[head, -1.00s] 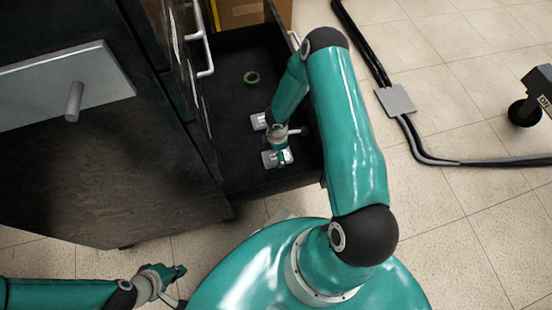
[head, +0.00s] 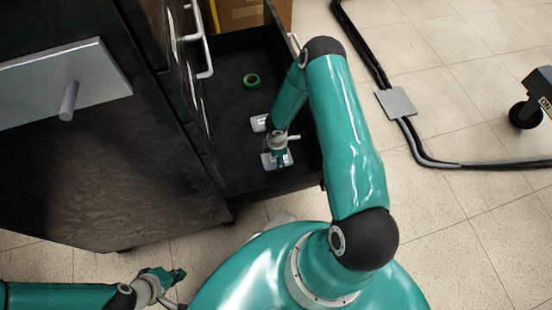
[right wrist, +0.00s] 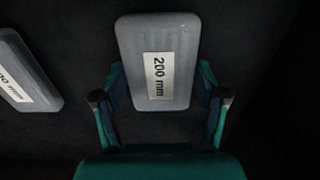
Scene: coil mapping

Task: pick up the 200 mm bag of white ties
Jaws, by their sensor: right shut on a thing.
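The 200 mm bag (right wrist: 157,95) is a pale grey, rounded packet with a white label reading "200 mm" in the right wrist view. It also shows in the head view, in the open drawer (head: 225,185), partly hidden by my right gripper (head: 277,158). In the right wrist view, the fingers of my right gripper (right wrist: 160,105) flank the packet's long sides and are shut on it. I cannot tell whether it is clear of the drawer floor. My left gripper (head: 172,284) is low at the left, away from the drawer; its finger opening is unclear.
A second grey packet (right wrist: 25,75) lies to the left; its label is partly cut off. A green ring (head: 251,81) lies farther back in the drawer. The dark cabinet (head: 110,190) stands left. Black cables (head: 405,125) run along the floor at right.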

